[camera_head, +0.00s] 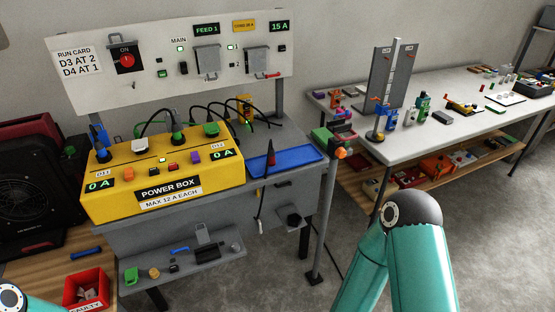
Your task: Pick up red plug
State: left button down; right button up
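What looks like the red plug (271,158) stands at the left part of the blue tray (300,166), to the right of the yellow power box (205,184). It is small in the picture. A black cable (261,205) hangs over the tray's front edge below it; I cannot tell for sure that the two are joined. My teal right arm shows at the bottom right, and a small part of my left arm at the bottom left corner. Neither gripper shows in the view, so nothing is seen near the red plug.
Several plugs with black cables, one a green plug (211,129), stand on the power box. The control panel (180,58) rises behind. A post (326,210) stands right of the bench. A lower shelf (185,259) holds small parts. A red bin (86,290) is at lower left.

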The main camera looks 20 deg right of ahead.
aim_at(272, 161)
jog(key=u, duration=0.05)
jog(key=i, duration=0.9)
jog(key=z, duration=0.05)
